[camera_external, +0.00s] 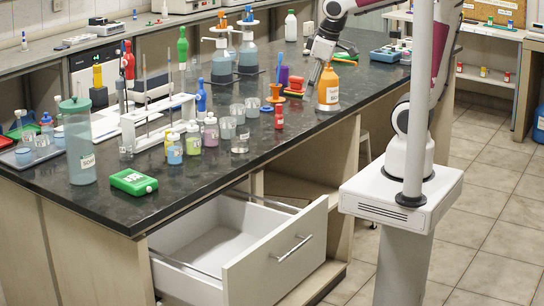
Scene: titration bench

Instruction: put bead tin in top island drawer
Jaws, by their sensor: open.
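The top island drawer (276,262) is pulled out at the island's front. Its inside is empty as far as I can see. A flat green box with a white label (134,181) lies on the black worktop near the front left corner, left of and above the drawer. It may be the bead tin, but its label is too small to read. My gripper (314,84) is open, pointing down over the right part of the island, just left of an orange bottle (328,92). It is far from the green box, and I see nothing in its jaws.
A tall clear jar with a teal lid (82,145) stands just behind the green box. Small capped bottles (174,149), beakers and a white tube rack (158,122) crowd the middle of the island (250,160). The front strip of worktop above the drawer is mostly clear.

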